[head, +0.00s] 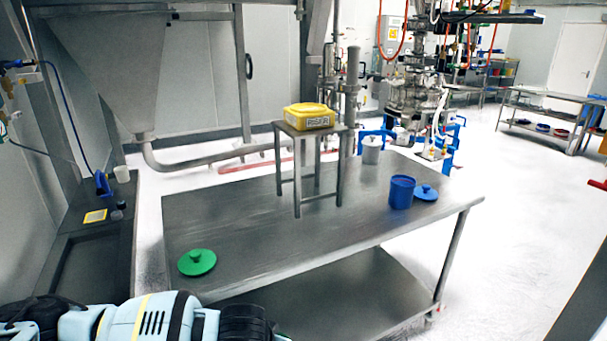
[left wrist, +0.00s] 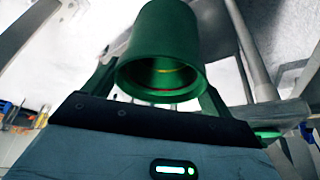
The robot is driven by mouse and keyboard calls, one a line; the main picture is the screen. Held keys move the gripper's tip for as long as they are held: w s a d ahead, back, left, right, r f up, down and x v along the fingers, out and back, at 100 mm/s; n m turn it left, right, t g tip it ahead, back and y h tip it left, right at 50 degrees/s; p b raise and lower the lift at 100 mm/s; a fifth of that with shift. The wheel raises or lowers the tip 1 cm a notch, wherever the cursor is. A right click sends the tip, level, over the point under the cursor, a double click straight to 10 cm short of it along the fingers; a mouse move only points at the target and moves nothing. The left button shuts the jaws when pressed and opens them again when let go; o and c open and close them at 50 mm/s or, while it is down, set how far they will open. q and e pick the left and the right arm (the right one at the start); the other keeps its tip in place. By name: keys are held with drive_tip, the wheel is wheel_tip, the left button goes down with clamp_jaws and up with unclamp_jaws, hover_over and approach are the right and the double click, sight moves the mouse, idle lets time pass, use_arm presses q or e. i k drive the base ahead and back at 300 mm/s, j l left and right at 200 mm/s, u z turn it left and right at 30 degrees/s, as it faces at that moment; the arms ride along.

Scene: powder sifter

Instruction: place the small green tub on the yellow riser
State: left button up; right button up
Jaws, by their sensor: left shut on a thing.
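The small green tub (left wrist: 167,35) is in the left wrist view, between the two fingers of my left gripper (left wrist: 158,82). The gripper is shut on it. The tub's round open end faces the wrist camera. In the head view my left arm enters at the bottom left, but its gripper and the tub are out of the picture. The yellow riser (head: 309,116), labelled RISER, sits on a small grey metal stand (head: 283,129) on the steel table (head: 240,240); nothing is on it. My right gripper is not in view.
A green lid (head: 197,262) lies at the table's near left. A blue tub (head: 401,192), a blue lid (head: 426,192) and a grey-white tub (head: 372,150) are at the right. The table's middle front is clear. A steel hopper (head: 115,65) hangs at the left.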

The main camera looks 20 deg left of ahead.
sight(309, 109)
drive_tip(key=i+l+u, duration=0.45)
drive_tip(key=l, duration=0.15)
drive_tip(key=i+l+u, duration=0.2)
drive_tip(key=l, duration=0.15)
drive_tip(key=i+l+u, duration=0.25)
drive_tip(key=k+l, duration=0.05)
drive_tip(key=l, duration=0.05)
